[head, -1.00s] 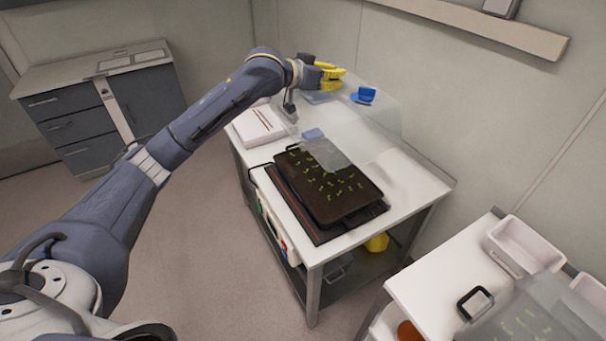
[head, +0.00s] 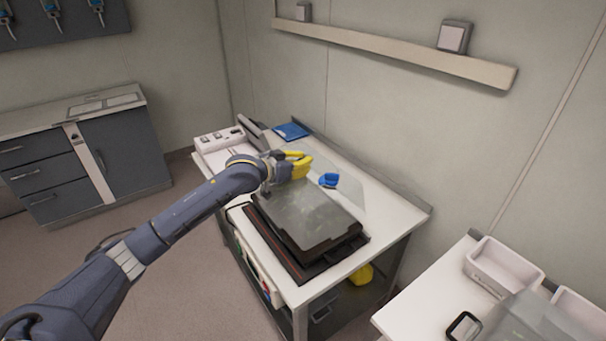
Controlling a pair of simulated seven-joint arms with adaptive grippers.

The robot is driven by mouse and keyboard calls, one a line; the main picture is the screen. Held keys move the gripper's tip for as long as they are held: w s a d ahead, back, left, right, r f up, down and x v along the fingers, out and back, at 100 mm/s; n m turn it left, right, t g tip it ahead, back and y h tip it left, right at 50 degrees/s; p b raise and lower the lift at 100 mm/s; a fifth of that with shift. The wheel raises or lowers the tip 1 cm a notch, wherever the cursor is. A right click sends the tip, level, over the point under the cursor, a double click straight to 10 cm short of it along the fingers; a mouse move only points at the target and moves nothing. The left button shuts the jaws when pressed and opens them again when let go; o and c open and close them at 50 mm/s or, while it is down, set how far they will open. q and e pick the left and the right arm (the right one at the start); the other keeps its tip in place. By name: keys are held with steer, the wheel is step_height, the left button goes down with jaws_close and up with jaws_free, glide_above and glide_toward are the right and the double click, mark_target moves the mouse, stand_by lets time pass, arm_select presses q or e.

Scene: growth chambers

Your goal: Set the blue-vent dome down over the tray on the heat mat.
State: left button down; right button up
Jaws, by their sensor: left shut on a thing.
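The clear dome (head: 302,207) shows in the head view with its blue vent (head: 328,180) on top. My left gripper (head: 300,164), with yellow fingers, is shut on the dome at its far left part. The dome hangs level or slightly tilted in front of and above the dark tray (head: 318,248), whose seedlings are blurred behind the clear wall. The tray sits on the dark heat mat (head: 268,243) on the white table. I cannot tell whether the dome's rim touches the tray. My right gripper is out of view.
A white device (head: 212,140) and a blue item (head: 291,131) stand at the table's back. The table's right end (head: 395,215) is clear.

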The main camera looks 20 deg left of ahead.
arm_select(q)
steer(key=shift+f, duration=2.65)
steer(key=c, duration=1.5)
jaws_free()
steer(key=shift+f, duration=0.1)
steer(key=shift+o, duration=0.2)
steer(key=v, duration=1.2)
steer(key=shift+s+r, duration=0.1)
steer(key=shift+r, duration=0.35)
